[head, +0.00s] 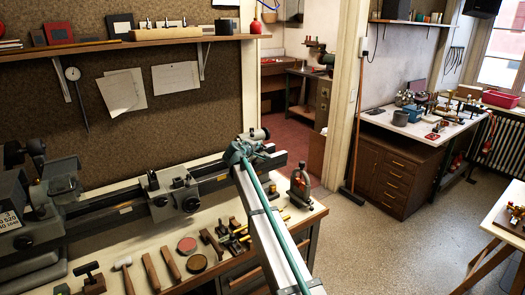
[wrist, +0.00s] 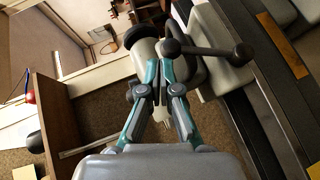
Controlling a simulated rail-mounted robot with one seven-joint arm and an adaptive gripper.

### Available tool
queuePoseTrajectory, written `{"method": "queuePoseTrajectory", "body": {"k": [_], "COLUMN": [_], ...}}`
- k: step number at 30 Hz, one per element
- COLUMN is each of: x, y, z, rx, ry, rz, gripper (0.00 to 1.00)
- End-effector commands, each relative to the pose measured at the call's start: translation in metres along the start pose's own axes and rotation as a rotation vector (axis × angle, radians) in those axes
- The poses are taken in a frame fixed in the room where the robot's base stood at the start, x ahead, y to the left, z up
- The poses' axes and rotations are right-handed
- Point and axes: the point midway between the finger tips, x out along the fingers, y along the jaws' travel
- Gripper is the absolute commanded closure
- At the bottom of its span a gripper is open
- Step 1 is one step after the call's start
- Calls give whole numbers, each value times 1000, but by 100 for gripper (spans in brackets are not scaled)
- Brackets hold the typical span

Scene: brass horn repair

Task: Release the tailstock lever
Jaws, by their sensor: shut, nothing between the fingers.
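The tailstock (wrist: 208,75) shows in the wrist view as a pale grey body at the end of the lathe bed. Its lever (wrist: 210,50) is a dark bar with a ball knob at the left end and a round hub at the right. My gripper (wrist: 158,68) is shut and empty, its teal fingertips just below the ball knob in the picture. I cannot tell whether they touch it. In the head view my gripper (head: 240,152) is at the tailstock (head: 253,134), and my arm and gripper hide the lever there.
The lathe bed (head: 120,198) runs along the bench at left. Mallets (head: 124,267), round tins (head: 187,245) and small tools lie in front of it. A small red-and-grey device (head: 300,186) stands at the bench's right end. A wooden shelf (head: 130,43) hangs above.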

Motion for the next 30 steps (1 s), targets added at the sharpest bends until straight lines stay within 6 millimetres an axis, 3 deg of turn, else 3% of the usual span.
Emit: {"method": "queuePoseTrajectory", "body": {"k": [23, 30], "x": [6, -1], "y": [2, 6], "z": [3, -3], "rx": [-1, 0], "ry": [1, 2], "rz": [0, 1], "gripper": [100, 100]}}
